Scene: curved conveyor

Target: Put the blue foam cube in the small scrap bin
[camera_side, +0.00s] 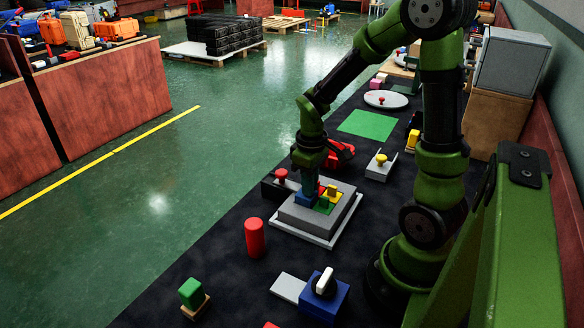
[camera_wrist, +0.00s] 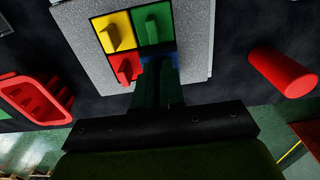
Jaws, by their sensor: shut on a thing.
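My gripper (camera_side: 308,188) points down at the blue corner of a grey sorting block (camera_side: 296,217) and is shut on the blue foam cube (camera_side: 304,199). In the wrist view, my fingers (camera_wrist: 158,88) cover most of the cube, with a little blue (camera_wrist: 149,72) showing. I cannot tell whether the cube touches the block. Yellow (camera_wrist: 115,32), green (camera_wrist: 152,28) and red (camera_wrist: 125,68) pieces stand in the other squares. A red open container (camera_wrist: 38,98), likely the small scrap bin, lies left in the wrist view; it shows behind my gripper in the side view (camera_side: 341,154).
A red cylinder (camera_side: 255,238) stands in front of the block. A red knob (camera_side: 281,174) on a dark base is close behind-left. A blue box with a white handle (camera_side: 324,284) and a green cube (camera_side: 191,291) are nearer. A flat green mat (camera_side: 372,124) lies farther back.

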